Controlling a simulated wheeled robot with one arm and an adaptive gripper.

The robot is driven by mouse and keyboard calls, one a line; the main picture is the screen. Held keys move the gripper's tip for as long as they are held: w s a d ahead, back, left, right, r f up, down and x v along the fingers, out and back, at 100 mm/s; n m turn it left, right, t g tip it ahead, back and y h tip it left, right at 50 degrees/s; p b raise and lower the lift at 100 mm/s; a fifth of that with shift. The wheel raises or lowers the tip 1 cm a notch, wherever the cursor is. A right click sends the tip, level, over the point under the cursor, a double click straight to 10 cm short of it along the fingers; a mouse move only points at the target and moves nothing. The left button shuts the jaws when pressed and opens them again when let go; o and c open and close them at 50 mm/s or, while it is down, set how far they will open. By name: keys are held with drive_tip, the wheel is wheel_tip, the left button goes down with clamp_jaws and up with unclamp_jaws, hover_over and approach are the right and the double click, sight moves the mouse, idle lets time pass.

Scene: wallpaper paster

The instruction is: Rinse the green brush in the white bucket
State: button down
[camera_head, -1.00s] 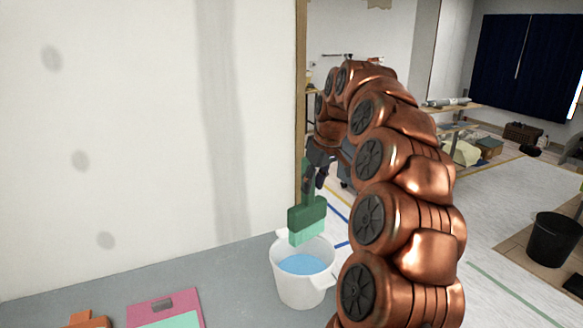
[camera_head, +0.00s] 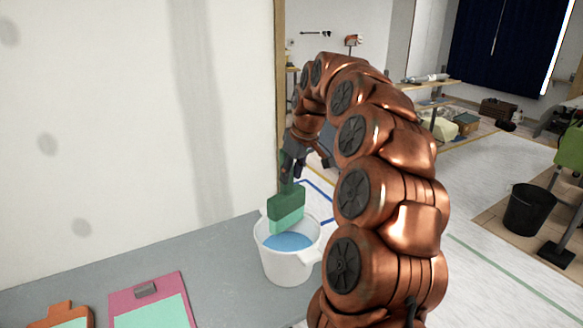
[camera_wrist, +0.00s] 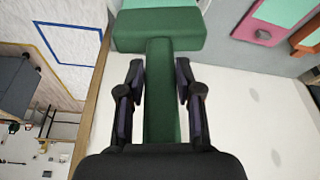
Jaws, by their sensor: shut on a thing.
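The green brush (camera_head: 287,203) points bristles down, its pale green bristle end at the mouth of the white bucket (camera_head: 288,266). Blue water (camera_head: 288,242) shows inside the bucket. The bristle tips overlap the bucket's opening in the head view; I cannot tell whether they touch the water. My gripper (camera_head: 291,178) is shut on the brush's handle above the bucket. In the wrist view the green handle (camera_wrist: 161,95) runs between both fingers of my gripper (camera_wrist: 160,85), and the wide brush head (camera_wrist: 160,30) lies beyond them. The bucket is not clear in the wrist view.
The bucket stands on a grey table (camera_head: 215,265) against a white wall (camera_head: 110,120). A pink clipboard-like board (camera_head: 125,292) and an orange one (camera_head: 65,312) lie at the left front. A black bin (camera_head: 529,208) stands on the floor at the right.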

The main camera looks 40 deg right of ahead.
sight(286, 208)
drive_tip(key=shift+f+b, duration=2.15)
drive_tip(key=shift+f, duration=2)
drive_tip(key=shift+f, duration=1.55)
drive_tip(key=shift+a+r, duration=0.1)
drive_tip(key=shift+a, duration=1)
drive_tip(key=shift+d, duration=0.1)
